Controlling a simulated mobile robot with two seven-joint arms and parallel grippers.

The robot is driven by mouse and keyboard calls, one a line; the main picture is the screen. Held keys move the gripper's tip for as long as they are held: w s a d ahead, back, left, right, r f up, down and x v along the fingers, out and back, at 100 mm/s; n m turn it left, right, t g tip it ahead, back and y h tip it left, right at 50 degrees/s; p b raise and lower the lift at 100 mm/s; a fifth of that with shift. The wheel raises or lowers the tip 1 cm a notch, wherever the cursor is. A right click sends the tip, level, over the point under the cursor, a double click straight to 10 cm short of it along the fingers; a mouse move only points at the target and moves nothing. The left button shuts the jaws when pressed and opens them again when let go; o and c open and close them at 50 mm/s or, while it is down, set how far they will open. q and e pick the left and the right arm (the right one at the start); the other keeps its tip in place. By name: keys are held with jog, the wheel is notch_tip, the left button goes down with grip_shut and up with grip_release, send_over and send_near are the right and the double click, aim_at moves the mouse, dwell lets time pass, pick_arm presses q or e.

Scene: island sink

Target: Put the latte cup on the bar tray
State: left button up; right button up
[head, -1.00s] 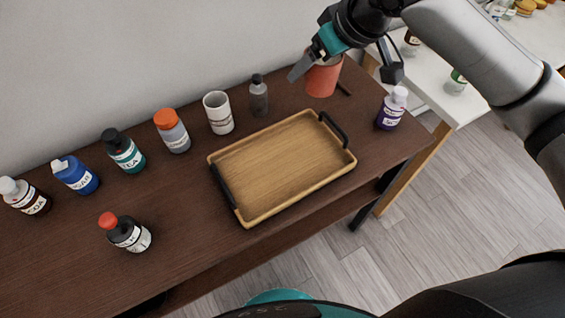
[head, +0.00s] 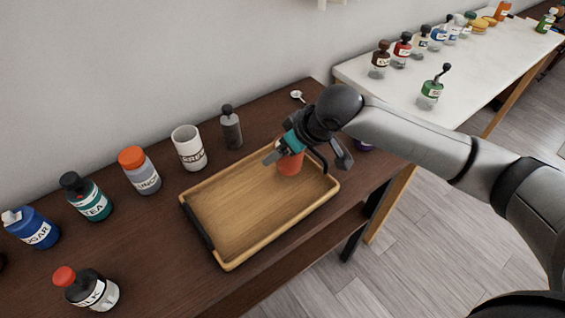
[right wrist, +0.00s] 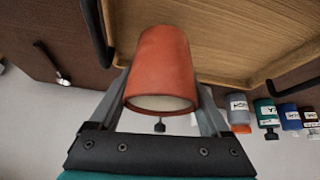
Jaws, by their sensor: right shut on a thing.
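The latte cup is an orange-red cup (head: 289,163), held by my right gripper (head: 284,155) over the right back part of the bar tray. The bar tray (head: 235,264) is a light wooden tray with dark handles on the dark table. In the right wrist view the cup (right wrist: 162,62) sits between the two fingers of the right gripper (right wrist: 160,100), its pale open end facing the camera. The tray (right wrist: 235,35) lies beyond it. I cannot tell whether the cup touches the tray floor. My left gripper is not in view.
A white mug (head: 189,148) and a grey bottle (head: 231,127) stand close behind the tray. Several labelled bottles line the left, with a milk bottle (head: 87,288) at the front left. A small spoon (head: 298,96) lies behind. A white table (head: 400,88) holds more bottles.

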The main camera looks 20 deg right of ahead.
aim_at(283, 161)
notch_tip(283, 161, down, 4)
jog(key=shift+r+b, duration=0.1)
jog(key=shift+b, duration=0.4)
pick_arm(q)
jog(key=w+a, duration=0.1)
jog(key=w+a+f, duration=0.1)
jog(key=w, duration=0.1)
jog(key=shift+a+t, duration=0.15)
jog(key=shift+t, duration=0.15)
pick_arm(e)
jog(key=o, duration=1.2)
jog(key=shift+o, duration=1.3)
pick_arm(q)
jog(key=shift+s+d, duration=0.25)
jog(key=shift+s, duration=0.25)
